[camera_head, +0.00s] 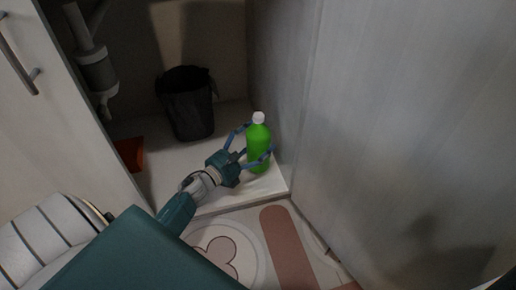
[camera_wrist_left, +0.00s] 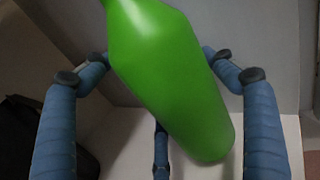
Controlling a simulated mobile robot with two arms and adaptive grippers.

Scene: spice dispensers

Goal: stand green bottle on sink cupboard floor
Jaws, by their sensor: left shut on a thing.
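The green bottle (camera_head: 258,146) with a white cap is upright at the front right corner of the sink cupboard floor (camera_head: 163,185). My left gripper (camera_head: 251,148) has its blue fingers around the bottle from the left and is shut on it. In the left wrist view the green bottle (camera_wrist_left: 172,80) fills the middle, between the blue fingers of my left gripper (camera_wrist_left: 160,95). The bottle's base appears on or just above the white floor; I cannot tell if it touches. My right gripper is not in view.
A black bin (camera_head: 187,105) stands at the back of the cupboard. A reddish-brown object (camera_head: 130,153) lies at the left inside, below a grey drain pipe (camera_head: 97,72). A grey panel (camera_head: 400,110) is close on the bottle's right. A patterned mat (camera_head: 225,250) lies in front.

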